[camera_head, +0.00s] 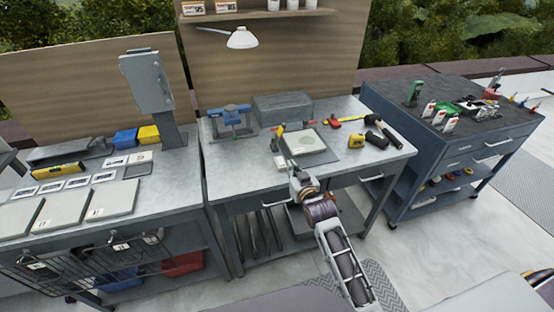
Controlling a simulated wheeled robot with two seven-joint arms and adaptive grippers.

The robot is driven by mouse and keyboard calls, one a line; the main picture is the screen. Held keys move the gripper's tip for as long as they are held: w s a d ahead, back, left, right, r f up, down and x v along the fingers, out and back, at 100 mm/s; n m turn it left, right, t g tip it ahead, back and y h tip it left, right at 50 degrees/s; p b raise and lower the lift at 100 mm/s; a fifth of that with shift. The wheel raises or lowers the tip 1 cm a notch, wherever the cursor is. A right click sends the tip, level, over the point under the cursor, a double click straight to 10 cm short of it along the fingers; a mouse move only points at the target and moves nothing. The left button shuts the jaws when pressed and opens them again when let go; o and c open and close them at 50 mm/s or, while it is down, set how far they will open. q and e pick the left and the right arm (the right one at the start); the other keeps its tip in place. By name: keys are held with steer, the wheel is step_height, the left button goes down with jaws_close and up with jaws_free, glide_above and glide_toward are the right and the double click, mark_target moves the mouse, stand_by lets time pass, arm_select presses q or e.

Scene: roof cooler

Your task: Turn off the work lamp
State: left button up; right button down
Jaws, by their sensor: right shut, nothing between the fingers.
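The work lamp (242,38) has a white shade and hangs on a thin arm in front of the wooden back panel, above the middle bench. I cannot tell from its shade whether it is lit. I cannot make out its switch. My right gripper (292,166) is shut and empty over the front edge of the middle bench, well below and in front of the lamp. My left gripper is not in view.
The middle bench (226,165) holds a blue vise (232,122), a grey box (283,107), a yellow tape measure (356,140) and a hammer (376,128). A grey post-mounted box (147,82) stands left. A tool cart (455,150) stands right.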

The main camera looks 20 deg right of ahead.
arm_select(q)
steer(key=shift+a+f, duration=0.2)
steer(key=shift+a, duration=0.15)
arm_select(e)
step_height(320, 180, up, 3)
steer(key=shift+a+f+t, duration=0.15)
steer(key=shift+t, duration=0.15)
steer(key=shift+w, duration=0.15)
glide_above(282, 162)
steer(key=shift+s+f, duration=0.4)
steer(key=shift+f, duration=0.2)
steer(key=shift+w+f, duration=0.2)
steer(key=shift+f, duration=0.15)
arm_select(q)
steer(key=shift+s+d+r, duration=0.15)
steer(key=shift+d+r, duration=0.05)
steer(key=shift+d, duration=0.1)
arm_select(e)
steer(key=shift+w+f, duration=0.15)
steer(key=shift+f, duration=1.55)
arm_select(q)
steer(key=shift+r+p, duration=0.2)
steer(key=shift+p, duration=0.1)
